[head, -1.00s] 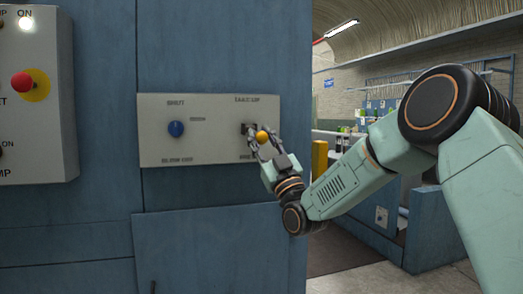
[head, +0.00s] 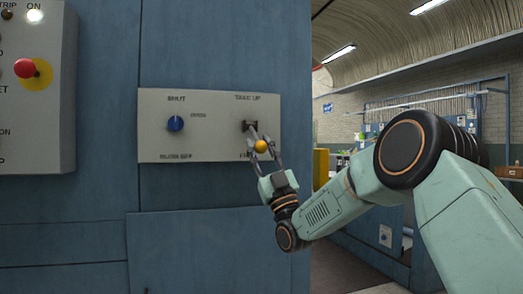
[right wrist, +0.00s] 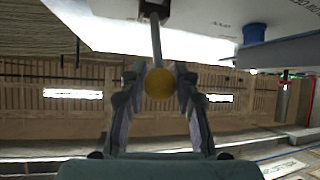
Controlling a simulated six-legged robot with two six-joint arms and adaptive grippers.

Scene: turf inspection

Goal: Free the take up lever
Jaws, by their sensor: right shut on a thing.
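The take up lever has a thin grey stem and a yellow ball end (head: 261,146). It comes out of a dark slot under the "TAKE UP" label on a pale panel (head: 205,142), and the stem slopes down to the right. My right gripper (head: 264,152) is shut on the ball end from below. In the right wrist view the ball (right wrist: 158,83) sits between the two fingers (right wrist: 158,90), with the stem running up to the dark slot mount (right wrist: 155,8). My left gripper is not in view.
A blue knob (head: 175,124) is on the same panel, left of the lever. A control box (head: 35,120) with a red button (head: 24,68) stands out at the far left. The blue cabinet (head: 215,240) fills the space below the panel. A yellow post (head: 320,167) stands to the right.

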